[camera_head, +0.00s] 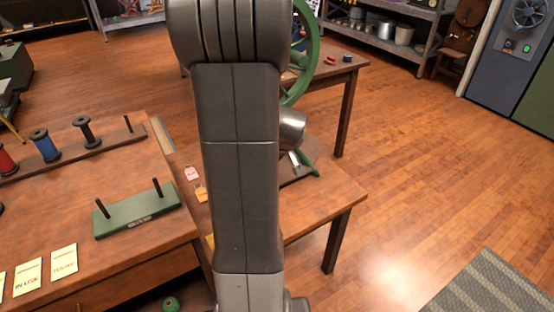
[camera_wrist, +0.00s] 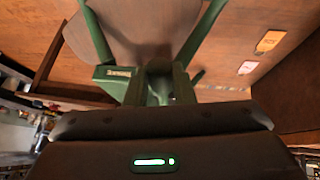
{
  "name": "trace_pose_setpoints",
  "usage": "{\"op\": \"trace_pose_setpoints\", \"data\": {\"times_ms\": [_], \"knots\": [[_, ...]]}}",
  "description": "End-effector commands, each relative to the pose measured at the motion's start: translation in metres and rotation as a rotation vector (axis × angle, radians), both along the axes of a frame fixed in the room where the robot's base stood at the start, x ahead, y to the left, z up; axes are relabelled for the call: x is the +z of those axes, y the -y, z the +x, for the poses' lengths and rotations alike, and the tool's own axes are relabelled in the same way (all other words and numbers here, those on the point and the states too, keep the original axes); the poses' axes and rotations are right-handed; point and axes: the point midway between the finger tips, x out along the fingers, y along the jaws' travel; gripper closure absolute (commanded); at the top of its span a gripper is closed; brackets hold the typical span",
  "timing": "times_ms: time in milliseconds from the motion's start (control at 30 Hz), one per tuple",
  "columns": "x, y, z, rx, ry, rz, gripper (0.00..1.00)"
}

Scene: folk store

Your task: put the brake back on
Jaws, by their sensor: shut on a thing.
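A machine with a large green wheel (camera_head: 304,55) stands behind my arm in the head view, mostly hidden. A green bar (camera_head: 308,160) shows low beside my arm. My gripper (camera_wrist: 160,98) is at the green parts and shut on a green part (camera_wrist: 158,85), mostly hidden by the gripper body. I cannot tell which green part is the brake.
A workbench (camera_head: 150,255) at the left bears spools and a green two-peg stand (camera_head: 137,214). A lower table (camera_head: 325,205) holds the machine and small tags (camera_head: 191,173). Open wooden floor (camera_head: 410,150) lies to the right, with a grey mat (camera_head: 490,285).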

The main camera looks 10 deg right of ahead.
Motion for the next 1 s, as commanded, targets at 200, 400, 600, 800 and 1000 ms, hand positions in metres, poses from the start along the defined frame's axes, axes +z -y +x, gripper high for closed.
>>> {"op": "trace_pose_setpoints", "data": {"times_ms": [200,400,600,800,1000], "knots": [[-0.0007,0.0,0.0004,0.0,0.008,0.003,1.0],[-0.0006,-0.0001,0.0002,0.0,0.007,0.004,1.0],[-0.0009,-0.0002,0.0001,0.0,0.006,0.003,0.62],[-0.0008,-0.0001,0.0,0.0,0.006,0.003,0.56],[0.0029,0.0,-0.0019,0.0,0.007,0.004,0.56]]}}
